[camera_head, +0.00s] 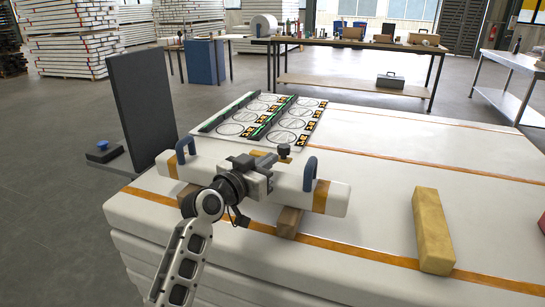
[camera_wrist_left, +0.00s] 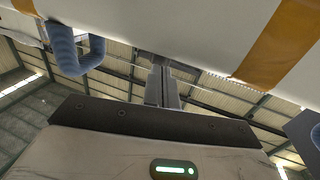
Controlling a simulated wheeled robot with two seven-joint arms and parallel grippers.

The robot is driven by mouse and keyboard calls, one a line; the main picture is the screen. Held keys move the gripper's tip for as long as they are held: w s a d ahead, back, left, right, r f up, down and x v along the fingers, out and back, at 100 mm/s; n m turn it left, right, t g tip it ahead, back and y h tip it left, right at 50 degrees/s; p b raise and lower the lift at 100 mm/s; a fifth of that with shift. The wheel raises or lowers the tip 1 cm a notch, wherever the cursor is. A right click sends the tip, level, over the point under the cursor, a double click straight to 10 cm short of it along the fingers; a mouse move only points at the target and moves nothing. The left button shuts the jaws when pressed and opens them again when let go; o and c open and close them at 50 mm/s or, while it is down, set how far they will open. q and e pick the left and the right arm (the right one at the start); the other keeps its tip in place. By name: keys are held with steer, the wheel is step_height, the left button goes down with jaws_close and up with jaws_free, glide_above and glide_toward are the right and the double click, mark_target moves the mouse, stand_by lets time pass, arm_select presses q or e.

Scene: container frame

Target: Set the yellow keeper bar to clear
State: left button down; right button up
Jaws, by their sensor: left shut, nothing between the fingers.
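The yellow keeper bar (camera_head: 432,230), a plain yellow block, lies on the white slab top (camera_head: 370,190) at the right. A white beam (camera_head: 333,196) with orange bands and two blue handles (camera_head: 310,173) lies across the slab's near part, on wooden blocks (camera_head: 289,221). My left gripper (camera_head: 262,166) is at the middle of the beam, between the handles and well left of the yellow bar. In the left wrist view, its fingers (camera_wrist_left: 162,86) are together and empty; the beam (camera_wrist_left: 205,30) and one blue handle (camera_wrist_left: 75,50) show beyond. My right gripper is out of view.
A panel with round dials and green strips (camera_head: 262,120) lies behind the beam. The slab between the beam and the yellow bar is clear.

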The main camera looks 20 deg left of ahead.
mark_target(283, 150)
arm_select(q)
steer(key=shift+x, duration=1.05)
steer(key=shift+w+d+b, duration=0.2)
steer(key=shift+w+b, duration=0.15)
steer(key=shift+w, duration=0.25)
steer(key=shift+s+d+r, duration=0.1)
steer(key=shift+d+r, duration=0.05)
steer(key=shift+r, duration=0.15)
steer(key=shift+s, duration=0.1)
